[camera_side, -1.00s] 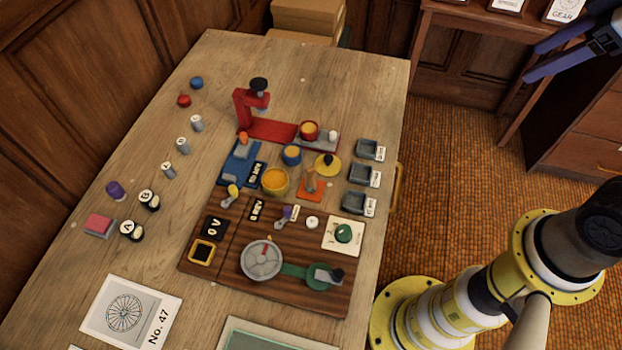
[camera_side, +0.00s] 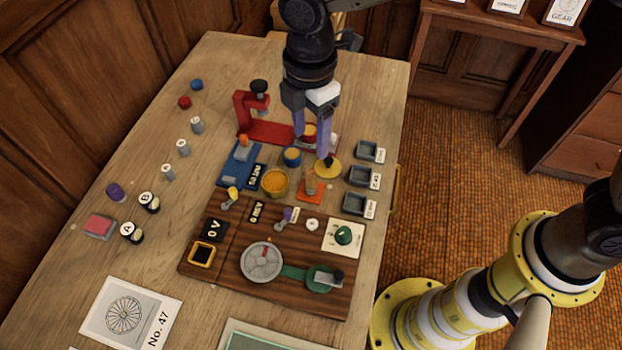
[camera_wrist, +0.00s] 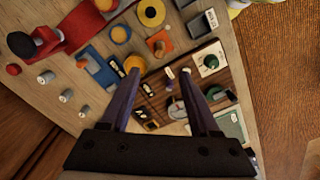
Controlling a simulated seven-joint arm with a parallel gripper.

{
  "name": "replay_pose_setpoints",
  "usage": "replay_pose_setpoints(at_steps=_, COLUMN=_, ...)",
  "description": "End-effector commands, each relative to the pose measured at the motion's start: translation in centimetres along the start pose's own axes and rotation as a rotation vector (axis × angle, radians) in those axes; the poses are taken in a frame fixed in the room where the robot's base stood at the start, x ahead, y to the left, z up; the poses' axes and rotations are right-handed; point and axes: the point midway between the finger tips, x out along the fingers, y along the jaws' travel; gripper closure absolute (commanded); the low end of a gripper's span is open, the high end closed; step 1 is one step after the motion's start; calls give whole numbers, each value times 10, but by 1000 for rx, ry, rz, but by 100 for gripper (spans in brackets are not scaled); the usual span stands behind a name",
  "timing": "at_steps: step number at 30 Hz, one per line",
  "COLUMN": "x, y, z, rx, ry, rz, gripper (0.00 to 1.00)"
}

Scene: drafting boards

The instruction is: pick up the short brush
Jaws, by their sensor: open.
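I cannot tell for certain which thing is the short brush. A short brown upright peg, possibly it, stands on an orange square pad (camera_side: 306,197); the peg (camera_side: 311,181) also shows in the wrist view (camera_wrist: 158,45). My gripper (camera_side: 312,148) points down above the work area, its two purple fingers apart with nothing between them. In the side view its fingertips overlap the yellow disc with a black knob (camera_side: 328,166) and the red-based stand. In the wrist view the gripper (camera_wrist: 158,71) has its fingertips just below the orange pad in the picture.
A red press stand (camera_side: 244,112) rises left of my gripper. A blue cup (camera_side: 292,156) and yellow bowl (camera_side: 274,182) sit close to the peg. Grey trays (camera_side: 355,204) line the right edge. A brown board (camera_side: 225,270) with switches lies in front.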

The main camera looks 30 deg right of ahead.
Motion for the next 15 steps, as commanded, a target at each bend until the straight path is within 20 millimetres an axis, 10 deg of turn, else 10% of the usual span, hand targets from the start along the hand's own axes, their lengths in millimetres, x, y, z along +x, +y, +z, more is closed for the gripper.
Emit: replay_pose_setpoints(at_steps=15, x=77, y=-2, z=-3, rx=-6, ry=-1, rz=-1, gripper=38)
